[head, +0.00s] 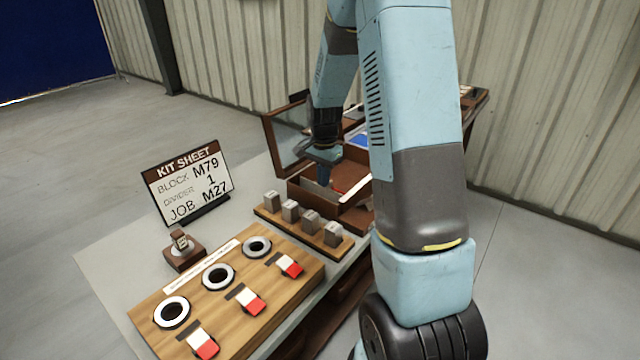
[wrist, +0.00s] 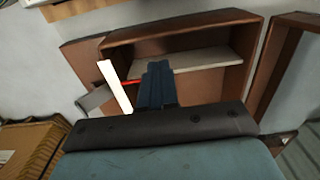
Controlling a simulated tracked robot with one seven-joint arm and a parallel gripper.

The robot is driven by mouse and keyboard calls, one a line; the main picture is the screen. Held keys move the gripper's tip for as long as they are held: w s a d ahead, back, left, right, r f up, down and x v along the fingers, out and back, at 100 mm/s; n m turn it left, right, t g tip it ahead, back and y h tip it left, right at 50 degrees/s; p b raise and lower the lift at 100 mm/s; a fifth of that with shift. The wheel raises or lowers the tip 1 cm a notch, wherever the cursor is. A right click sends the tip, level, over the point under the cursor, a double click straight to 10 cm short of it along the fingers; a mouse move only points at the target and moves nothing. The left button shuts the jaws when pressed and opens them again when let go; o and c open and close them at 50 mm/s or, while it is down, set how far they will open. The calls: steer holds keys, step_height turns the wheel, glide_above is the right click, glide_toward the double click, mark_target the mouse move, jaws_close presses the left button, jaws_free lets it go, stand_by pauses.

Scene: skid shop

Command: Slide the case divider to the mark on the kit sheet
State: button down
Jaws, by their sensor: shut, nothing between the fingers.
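The kit sheet (head: 188,182) stands upright on the bench and reads block M79, divider 1, job M27. The brown case (head: 330,207) stands open behind the row of stamped blocks, its glazed lid (head: 287,137) raised. My gripper (head: 323,174) points down into the case, shut and empty. In the wrist view its dark fingers (wrist: 155,78) are together beside a narrow white strip (wrist: 115,87) and a red line (wrist: 131,83). A pale panel (wrist: 195,61) runs across the case (wrist: 185,37) beyond them. I cannot tell which pale piece is the divider, nor whether the fingers touch it.
Several grey blocks (head: 290,211) stand on a wooden rail in front of the case. A wooden board (head: 235,325) with black-and-white rings and red-and-white tabs lies nearer. A small wooden stand (head: 183,252) sits left of it. Bare bench (head: 115,250) lies at left.

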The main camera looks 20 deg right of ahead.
mark_target(331, 181)
steer(key=shift+f, duration=1.65)
steer(key=shift+w+d, duration=0.1)
steer(key=shift+w+d, duration=0.4)
steer(key=shift+d, duration=0.3)
steer(key=shift+w+d, duration=0.4)
steer(key=shift+d, duration=0.3)
steer(key=shift+w+d, duration=0.45)
steer(key=shift+d, duration=0.3)
steer(key=shift+w+d, duration=0.4)
steer(key=shift+d, duration=0.3)
stand_by(0.7)
steer(key=shift+s+a, duration=0.25)
steer(key=shift+a, duration=0.1)
steer(key=shift+r, duration=0.15)
step_height(331, 181, up, 8)
stand_by(0.7)
stand_by(0.4)
